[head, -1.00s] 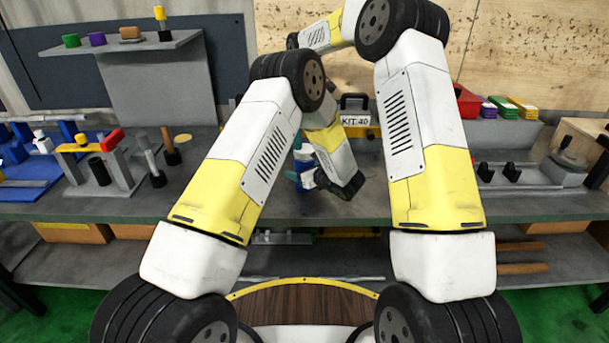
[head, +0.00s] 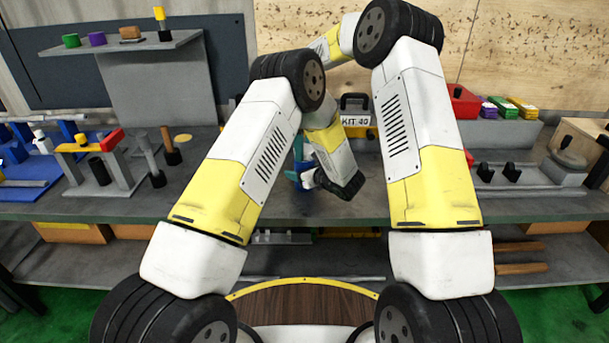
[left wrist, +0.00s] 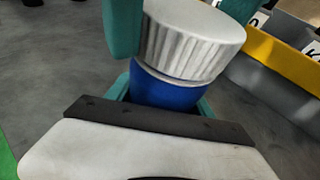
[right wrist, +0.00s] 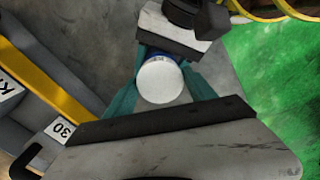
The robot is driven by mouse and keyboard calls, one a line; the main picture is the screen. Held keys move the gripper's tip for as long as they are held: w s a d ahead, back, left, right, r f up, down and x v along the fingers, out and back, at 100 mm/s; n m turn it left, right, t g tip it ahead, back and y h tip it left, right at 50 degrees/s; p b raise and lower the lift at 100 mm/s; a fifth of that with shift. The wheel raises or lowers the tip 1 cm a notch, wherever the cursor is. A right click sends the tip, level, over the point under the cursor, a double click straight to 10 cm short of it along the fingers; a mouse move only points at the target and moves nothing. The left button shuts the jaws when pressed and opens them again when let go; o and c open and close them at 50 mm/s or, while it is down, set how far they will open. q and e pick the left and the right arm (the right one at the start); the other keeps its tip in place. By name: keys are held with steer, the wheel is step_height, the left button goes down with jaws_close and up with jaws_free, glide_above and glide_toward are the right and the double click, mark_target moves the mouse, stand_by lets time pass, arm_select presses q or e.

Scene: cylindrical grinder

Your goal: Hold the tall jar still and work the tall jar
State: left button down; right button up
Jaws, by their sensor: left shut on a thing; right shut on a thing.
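The tall jar has a blue body (left wrist: 165,93) and a white ribbed lid (left wrist: 192,42), both seen close up in the left wrist view. My left gripper (left wrist: 165,98) is shut on the blue body from the side, with teal fingers on both sides. My right gripper (right wrist: 162,84) is shut on the white lid, which shows round from above in the right wrist view (right wrist: 160,81). The right gripper's teal fingers also show in the head view (head: 298,148). There my arms hide most of the jar. No gap under the lid can be made out.
A blue fixture (head: 30,175) and posts fill the bench's left side. A red box (head: 462,102) and a grey block (head: 565,165) stand right. Bare bench lies right of the jar.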

steer(key=shift+c, duration=0.7)
steer(key=m, duration=0.8)
steer(key=shift+m, duration=0.4)
steer(key=o, duration=1.6)
steer(key=shift+o, duration=0.2)
steer(key=shift+r, duration=0.1)
step_height(320, 180, up, 12)
